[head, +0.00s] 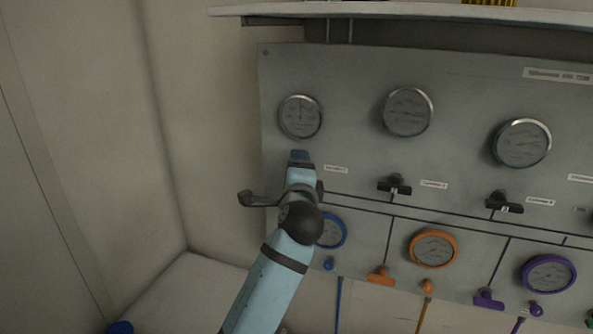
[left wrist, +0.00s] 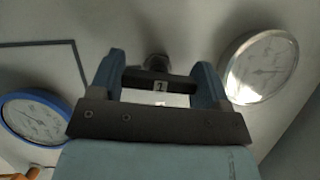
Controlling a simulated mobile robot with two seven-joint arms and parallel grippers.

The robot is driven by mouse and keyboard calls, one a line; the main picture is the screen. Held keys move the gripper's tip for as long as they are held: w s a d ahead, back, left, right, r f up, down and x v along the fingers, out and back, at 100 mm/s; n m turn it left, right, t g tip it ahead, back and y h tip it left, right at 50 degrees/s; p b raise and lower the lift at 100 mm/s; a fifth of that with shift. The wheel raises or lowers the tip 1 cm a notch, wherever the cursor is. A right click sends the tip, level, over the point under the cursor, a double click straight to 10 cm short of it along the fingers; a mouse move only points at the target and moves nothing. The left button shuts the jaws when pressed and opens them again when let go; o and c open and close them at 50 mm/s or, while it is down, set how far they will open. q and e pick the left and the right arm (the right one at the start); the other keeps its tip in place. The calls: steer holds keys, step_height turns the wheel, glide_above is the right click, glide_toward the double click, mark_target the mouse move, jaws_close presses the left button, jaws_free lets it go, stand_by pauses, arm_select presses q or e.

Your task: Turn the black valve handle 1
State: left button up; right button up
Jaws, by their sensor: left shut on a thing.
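The black valve handle 1 (left wrist: 146,84) shows in the left wrist view, with a small white tag reading 1 on it. My left gripper (left wrist: 157,76) has one blue finger at each end of this handle and is shut on it. The handle looks roughly crosswise between the fingers. In the head view my left gripper (head: 300,158) is at the panel, below the upper left gauge, and it hides handle 1. My right gripper is in neither view.
The grey panel (head: 460,80) carries a row of silver-rimmed gauges, including the upper left gauge (head: 300,117). Two more black handles (head: 395,185) (head: 504,203) stand to the right. Below are blue, orange (head: 433,248) and purple gauges with small coloured valves. A shelf (head: 420,12) juts out above.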

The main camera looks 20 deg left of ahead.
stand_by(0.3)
arm_select(q)
steer(key=o, duration=0.9)
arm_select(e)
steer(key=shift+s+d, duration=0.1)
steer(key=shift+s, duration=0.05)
